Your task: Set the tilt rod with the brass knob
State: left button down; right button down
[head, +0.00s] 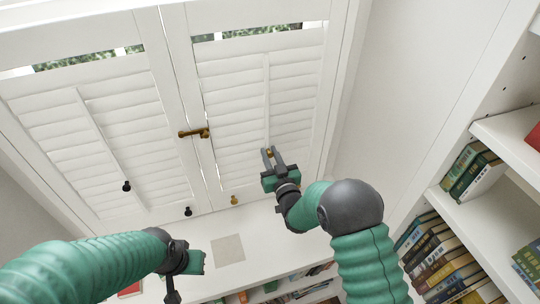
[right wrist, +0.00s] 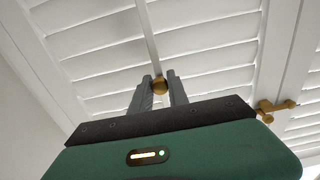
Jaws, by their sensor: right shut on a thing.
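The tilt rod (head: 267,100) is a thin white bar running down the middle of the right shutter panel's louvres. It also shows in the right wrist view (right wrist: 148,40). The brass knob (right wrist: 160,86) is at its lower end. My right gripper (head: 268,152) is shut on this knob, with one grey finger on each side of it. The louvres around the rod look nearly closed. My left gripper (head: 188,268) is low in the head view, well away from the shutters. Its fingers do not show clearly.
The left shutter panel has its own rod with a black knob (head: 127,187). A brass latch (head: 196,133) sits between the panels. A black knob (head: 188,211) and a small brass knob (head: 234,200) are at the bottom. Bookshelves (head: 500,195) stand at right.

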jog(key=c, duration=1.3)
grip_release()
jog(key=shift+w+f, duration=0.1)
jog(key=shift+f, duration=0.15)
jog(key=shift+o, duration=0.2)
jog(key=shift+s, duration=0.25)
jog(key=b+v, duration=0.2)
jog(key=v, duration=1.4)
jog(key=shift+s, duration=0.2)
jog(key=shift+w+d, duration=0.1)
